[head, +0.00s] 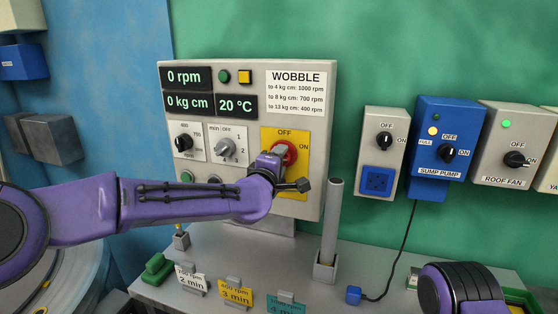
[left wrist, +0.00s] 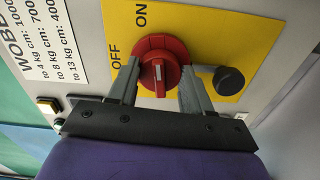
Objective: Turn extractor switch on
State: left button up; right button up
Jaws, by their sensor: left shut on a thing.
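The red rotary switch (head: 290,153) sits on a yellow plate (head: 304,176) marked OFF at the top and ON at the right, on the grey control panel. My left gripper (head: 277,160) is at the switch and hides part of it. My right gripper is not in view.
A dark round knob (left wrist: 229,80) sits beside the switch. Switch boxes for SUMP PUMP (head: 441,145) and ROOF FAN (head: 511,150) are on the green wall at right. A grey post (head: 332,220) stands on the bench below the panel, near several labelled cards.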

pick_arm(q)
jog(key=shift+s+d+f+m, duration=0.15)
jog(key=shift+f+m, duration=0.1)
jog(key=shift+m, duration=0.75)
jog(key=shift+f, duration=0.1)
jog(key=o, duration=1)
jog(key=shift+o, duration=0.2)
jog(key=shift+r, duration=0.2)
jog(key=shift+s, duration=0.1)
jog(key=b+v, duration=0.3)
jog(key=v, duration=0.7)
jog(key=shift+s+b, duration=0.2)
jog(key=shift+b, duration=0.1)
